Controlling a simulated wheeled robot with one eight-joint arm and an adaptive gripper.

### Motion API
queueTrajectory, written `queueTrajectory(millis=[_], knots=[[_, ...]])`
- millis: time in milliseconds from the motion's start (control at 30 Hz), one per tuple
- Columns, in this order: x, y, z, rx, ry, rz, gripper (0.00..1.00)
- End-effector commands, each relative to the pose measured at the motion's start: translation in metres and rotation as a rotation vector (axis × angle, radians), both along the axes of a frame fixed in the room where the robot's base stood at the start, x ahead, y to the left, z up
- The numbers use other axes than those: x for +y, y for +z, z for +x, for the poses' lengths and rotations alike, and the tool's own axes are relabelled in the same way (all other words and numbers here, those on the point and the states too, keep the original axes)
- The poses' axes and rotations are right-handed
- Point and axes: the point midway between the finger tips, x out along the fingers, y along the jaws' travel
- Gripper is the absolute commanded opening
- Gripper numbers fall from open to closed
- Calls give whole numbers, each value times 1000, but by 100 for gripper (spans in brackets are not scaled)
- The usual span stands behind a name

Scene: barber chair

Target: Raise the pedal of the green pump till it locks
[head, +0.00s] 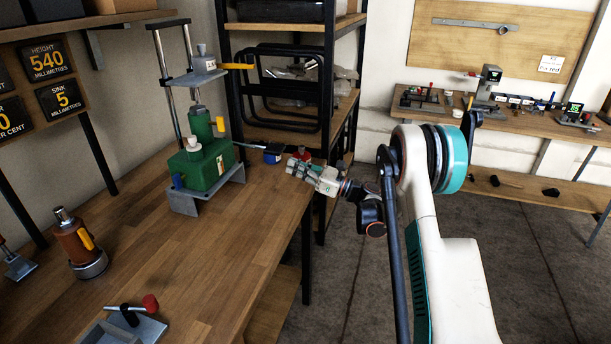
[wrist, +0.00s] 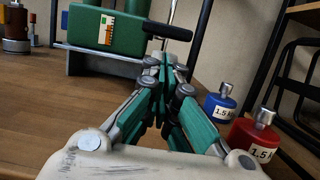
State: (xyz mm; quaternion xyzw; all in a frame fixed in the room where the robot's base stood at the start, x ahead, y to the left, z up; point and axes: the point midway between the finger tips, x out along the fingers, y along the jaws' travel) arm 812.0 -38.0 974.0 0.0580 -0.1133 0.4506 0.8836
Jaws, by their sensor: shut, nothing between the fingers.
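The green pump (head: 205,168) stands on a grey bracket base on the wooden bench, left of centre in the head view. In the wrist view its green body (wrist: 105,30) fills the upper left. The pedal is a dark lever (head: 248,146) sticking out to the right from the pump's side; its black end (wrist: 168,31) shows in the wrist view. My gripper (head: 294,163) is right of the pedal in the head view. In the wrist view its closed, empty fingertips (wrist: 164,58) appear just below the pedal end; I cannot tell whether they touch.
A blue weight (wrist: 220,104) and a red weight (wrist: 254,134) stand right of my fingers. An orange-brown jack (head: 78,242) and a grey plate with a red-knobbed lever (head: 125,328) are on the bench. A black shelf rack (head: 328,100) stands behind. The bench's middle is clear.

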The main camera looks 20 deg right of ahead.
Motion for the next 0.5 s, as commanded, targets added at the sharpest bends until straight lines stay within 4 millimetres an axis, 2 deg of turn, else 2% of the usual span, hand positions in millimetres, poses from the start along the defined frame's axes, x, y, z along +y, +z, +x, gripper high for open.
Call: queueTrajectory(millis=[33,200,500], knots=[[8,0,5,0,2,0,0],[24,6,17,1,1,0,0],[30,10,22,1,-1,-1,0]])
